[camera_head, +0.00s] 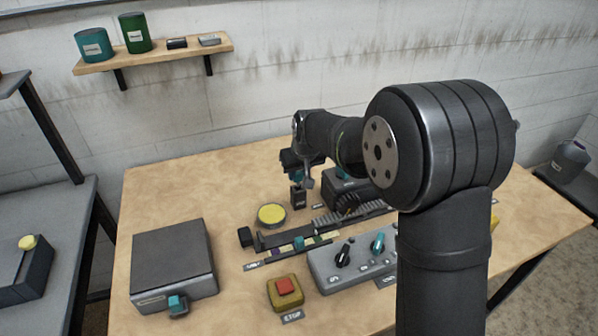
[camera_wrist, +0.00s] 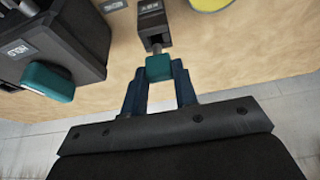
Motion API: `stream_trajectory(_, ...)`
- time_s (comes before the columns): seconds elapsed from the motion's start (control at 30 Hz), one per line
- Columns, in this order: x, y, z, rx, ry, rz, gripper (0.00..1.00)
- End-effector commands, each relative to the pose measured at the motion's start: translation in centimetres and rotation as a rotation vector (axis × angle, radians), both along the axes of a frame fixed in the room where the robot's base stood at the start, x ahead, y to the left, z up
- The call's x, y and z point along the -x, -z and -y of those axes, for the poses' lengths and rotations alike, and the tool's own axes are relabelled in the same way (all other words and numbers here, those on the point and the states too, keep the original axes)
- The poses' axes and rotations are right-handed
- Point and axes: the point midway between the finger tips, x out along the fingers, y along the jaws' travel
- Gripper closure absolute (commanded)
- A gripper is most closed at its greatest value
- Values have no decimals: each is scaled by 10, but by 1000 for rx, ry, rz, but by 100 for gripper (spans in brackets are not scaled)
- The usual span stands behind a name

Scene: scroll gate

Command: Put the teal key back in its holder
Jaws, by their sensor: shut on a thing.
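The teal key (camera_wrist: 159,68) is held between the two fingers of my gripper (camera_wrist: 160,76) in the wrist view. Its short grey shaft points at the dark key holder (camera_wrist: 153,20), which has a KEY label. The shaft meets the holder's slotted end in the picture, but I cannot tell whether its tip is inside. In the head view, the holder (camera_head: 298,198) stands upright on the table, and my gripper (camera_head: 299,165) is just above it. A bit of the teal key (camera_head: 298,177) shows between them, partly hidden by the gripper.
A dark box with a teal handle (camera_wrist: 48,80) stands close beside the holder. A yellow disc (camera_head: 271,214), a slotted rail (camera_head: 300,242), a grey knob panel (camera_head: 350,265), a red stop button (camera_head: 285,286) and a large grey box (camera_head: 173,262) occupy the wooden table (camera_head: 150,190).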

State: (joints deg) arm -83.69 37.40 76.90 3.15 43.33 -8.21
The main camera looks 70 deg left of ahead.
Motion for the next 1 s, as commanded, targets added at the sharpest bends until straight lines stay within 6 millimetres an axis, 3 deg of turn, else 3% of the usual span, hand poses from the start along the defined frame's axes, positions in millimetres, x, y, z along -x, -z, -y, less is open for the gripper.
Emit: stream_trajectory(1.0,0,10,0,0,0,0,100)
